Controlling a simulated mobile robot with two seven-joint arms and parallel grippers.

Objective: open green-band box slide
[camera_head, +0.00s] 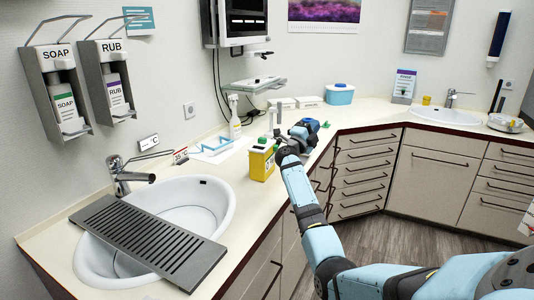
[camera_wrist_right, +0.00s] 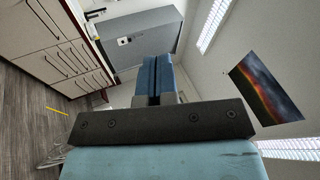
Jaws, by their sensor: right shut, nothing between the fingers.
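A yellow box (camera_head: 261,165) stands on the counter past the sink in the head view. It has a dark top with a small green part and a small label on its side. I cannot make out its slide or whether it is open. My right gripper (camera_head: 313,125) is beyond and to the right of the box, apart from it, and part of my arm passes close beside the box. In the right wrist view my blue fingers (camera_wrist_right: 157,62) are pressed together with nothing between them. My left gripper is not in view.
A sink (camera_head: 205,190) with a grey slotted board (camera_head: 150,240) is at the front left. A blue-lidded tub (camera_head: 340,94) stands near the corner.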

